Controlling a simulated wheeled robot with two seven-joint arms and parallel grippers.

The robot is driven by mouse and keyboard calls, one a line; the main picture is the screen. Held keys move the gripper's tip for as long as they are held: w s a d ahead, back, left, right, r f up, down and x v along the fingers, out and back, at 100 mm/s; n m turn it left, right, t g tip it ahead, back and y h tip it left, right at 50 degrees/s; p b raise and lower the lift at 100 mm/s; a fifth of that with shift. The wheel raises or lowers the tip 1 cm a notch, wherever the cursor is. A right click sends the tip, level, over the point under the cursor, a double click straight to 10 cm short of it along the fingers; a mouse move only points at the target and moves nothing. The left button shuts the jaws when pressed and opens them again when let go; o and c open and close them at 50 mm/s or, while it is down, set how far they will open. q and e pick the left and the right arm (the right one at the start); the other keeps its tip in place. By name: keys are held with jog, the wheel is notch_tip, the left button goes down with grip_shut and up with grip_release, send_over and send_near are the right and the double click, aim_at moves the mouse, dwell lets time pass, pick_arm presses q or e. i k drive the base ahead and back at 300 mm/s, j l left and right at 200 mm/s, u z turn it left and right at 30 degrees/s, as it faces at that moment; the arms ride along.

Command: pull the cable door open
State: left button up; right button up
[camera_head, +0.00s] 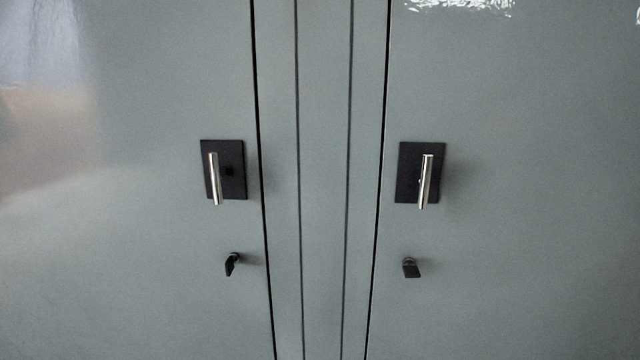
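Two glossy grey-green doors fill the view, a left door (130,230) and a right door (520,230). I cannot tell from the picture which one is the cable door. The left door has an upright silver bar handle (214,180) on a black plate (236,185). The right door has a similar silver handle (426,182) on a black plate (407,175). Below each handle is a small dark latch, one at left (232,264) and one at right (411,268). Both doors look closed. Neither of my grippers is in view.
A vertical grey centre strip (323,200) with dark seams stands between the doors. Narrow dark gaps mark the inner door edges. Nothing stands in front of the doors in this view. Bright reflections show at the top right and left.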

aim_at(115, 244)
jog(key=u, duration=1.4)
